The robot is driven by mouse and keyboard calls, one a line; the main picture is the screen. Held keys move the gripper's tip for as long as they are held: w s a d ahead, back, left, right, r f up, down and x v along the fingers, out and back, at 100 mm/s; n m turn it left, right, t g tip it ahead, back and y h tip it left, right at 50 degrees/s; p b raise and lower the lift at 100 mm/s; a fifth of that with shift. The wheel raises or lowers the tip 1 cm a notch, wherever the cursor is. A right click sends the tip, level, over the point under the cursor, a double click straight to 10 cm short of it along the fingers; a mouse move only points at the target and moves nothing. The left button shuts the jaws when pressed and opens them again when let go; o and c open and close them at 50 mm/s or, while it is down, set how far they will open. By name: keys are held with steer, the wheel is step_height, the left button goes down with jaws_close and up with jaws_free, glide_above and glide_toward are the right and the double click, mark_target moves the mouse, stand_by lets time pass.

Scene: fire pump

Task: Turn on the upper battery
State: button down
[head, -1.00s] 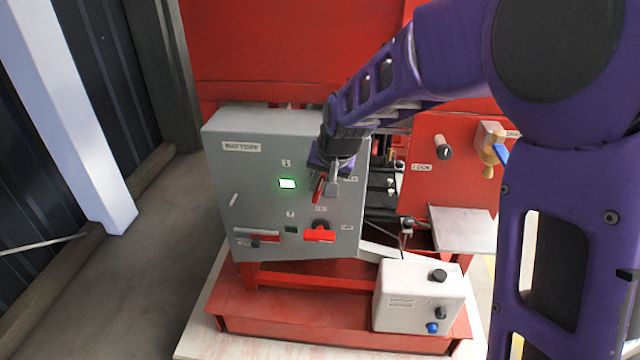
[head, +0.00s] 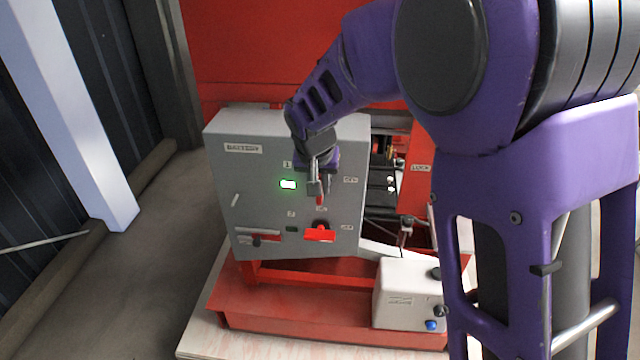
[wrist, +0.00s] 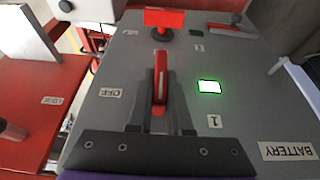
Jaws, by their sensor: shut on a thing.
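The grey battery box (head: 240,185) stands upright with a BATTERY label at its upper left. The upper battery switch has a red handle (wrist: 160,78), pointing straight up and down in the wrist view; only a small part of it (head: 320,199) shows in the head view. My gripper (wrist: 160,108) is shut on this handle, a finger on each side. In the head view my gripper (head: 316,188) hides most of the switch. A lamp (head: 288,184) marked 1 is lit green, also in the wrist view (wrist: 209,86).
The lower switch's red handle (head: 320,234) lies level below. The lamp (head: 291,229) marked 2 is dark. A white box (head: 405,295) with knobs stands at the lower right on the red base. Open floor (head: 165,250) lies to the left.

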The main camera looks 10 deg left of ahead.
steer(key=c, duration=0.8)
jaws_free()
steer(key=shift+c, duration=0.2)
steer(key=p+v, duration=0.1)
steer(key=v, duration=1.6)
steer(key=shift+s+r, duration=0.15)
